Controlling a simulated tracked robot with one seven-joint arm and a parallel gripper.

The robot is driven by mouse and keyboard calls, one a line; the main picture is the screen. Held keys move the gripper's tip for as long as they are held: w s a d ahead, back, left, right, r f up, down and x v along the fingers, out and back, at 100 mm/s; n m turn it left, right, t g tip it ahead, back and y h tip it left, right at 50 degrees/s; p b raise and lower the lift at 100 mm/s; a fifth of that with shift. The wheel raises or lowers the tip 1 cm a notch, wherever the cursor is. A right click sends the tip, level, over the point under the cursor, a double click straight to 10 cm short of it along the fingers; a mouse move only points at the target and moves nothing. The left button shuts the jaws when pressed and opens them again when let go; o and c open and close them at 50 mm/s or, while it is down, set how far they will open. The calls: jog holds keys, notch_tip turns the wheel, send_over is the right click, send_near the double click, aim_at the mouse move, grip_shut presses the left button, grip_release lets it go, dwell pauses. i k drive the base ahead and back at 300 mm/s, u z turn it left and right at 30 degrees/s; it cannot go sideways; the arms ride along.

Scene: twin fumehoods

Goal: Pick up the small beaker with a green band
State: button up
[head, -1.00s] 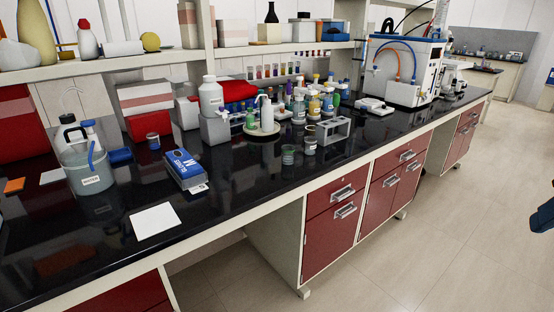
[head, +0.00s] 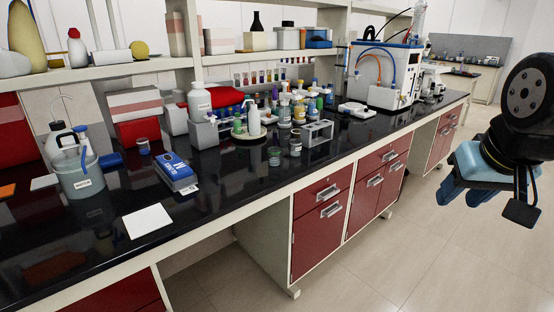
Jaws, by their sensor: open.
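A small clear beaker with a greenish band (head: 274,156) stands upright near the front edge of the black bench, in the head view. A similar small container (head: 295,145) stands just to its right. My gripper (head: 466,198) is at the right side of the picture, over the floor and in front of the bench. Its blue fingers are open, with nothing seen between them. It is well apart from the beaker.
A grey metal rack (head: 318,134) stands right of the beaker. Behind are a round tray with a white bottle (head: 253,118) and several small bottles. A blue box (head: 174,172) and white sheet (head: 147,220) lie left. The bench front beside the beaker is clear.

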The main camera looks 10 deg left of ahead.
aim_at(274, 157)
jog(key=u, duration=0.05)
jog(key=i, duration=1)
jog(key=z, duration=0.05)
